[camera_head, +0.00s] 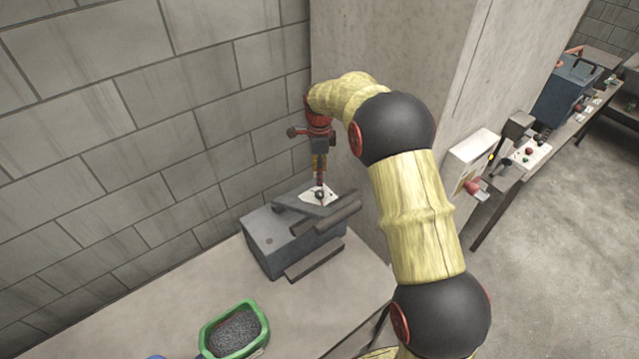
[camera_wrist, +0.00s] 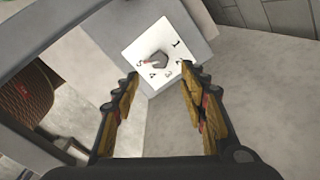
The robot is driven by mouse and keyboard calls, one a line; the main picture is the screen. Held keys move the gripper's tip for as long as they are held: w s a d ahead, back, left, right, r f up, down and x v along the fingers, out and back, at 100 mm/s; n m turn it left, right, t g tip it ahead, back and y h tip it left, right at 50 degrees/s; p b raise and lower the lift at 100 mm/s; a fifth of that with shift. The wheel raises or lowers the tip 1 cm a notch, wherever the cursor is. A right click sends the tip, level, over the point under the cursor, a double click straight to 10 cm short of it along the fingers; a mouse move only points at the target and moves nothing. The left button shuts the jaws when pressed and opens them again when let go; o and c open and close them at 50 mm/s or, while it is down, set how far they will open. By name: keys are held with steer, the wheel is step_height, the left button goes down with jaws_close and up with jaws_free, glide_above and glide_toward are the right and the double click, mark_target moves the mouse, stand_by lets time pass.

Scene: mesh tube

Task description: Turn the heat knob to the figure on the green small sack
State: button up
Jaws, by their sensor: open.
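The heat knob (camera_wrist: 158,62) is a small dark grey knob on a white dial plate (camera_wrist: 176,31) with the figures 1 to 5 around it. A red mark on the knob's side points toward the 5. In the head view the dial plate (camera_head: 309,200) sits on top of a grey box. My gripper (camera_head: 320,180) points down over the dial. In the wrist view my gripper (camera_wrist: 160,80) is open and empty, its fingers apart with the knob between and just beyond the tips.
The grey box (camera_head: 262,240) stands on a pale counter (camera_head: 150,310) against a block wall and a concrete pillar. Dark bars lie at the box's front. A blue thing (camera_head: 155,357) is cut off at the bottom edge. A brown mesh thing (camera_wrist: 27,92) shows at left in the wrist view.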

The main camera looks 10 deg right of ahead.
steer(key=shift+r, duration=1.75)
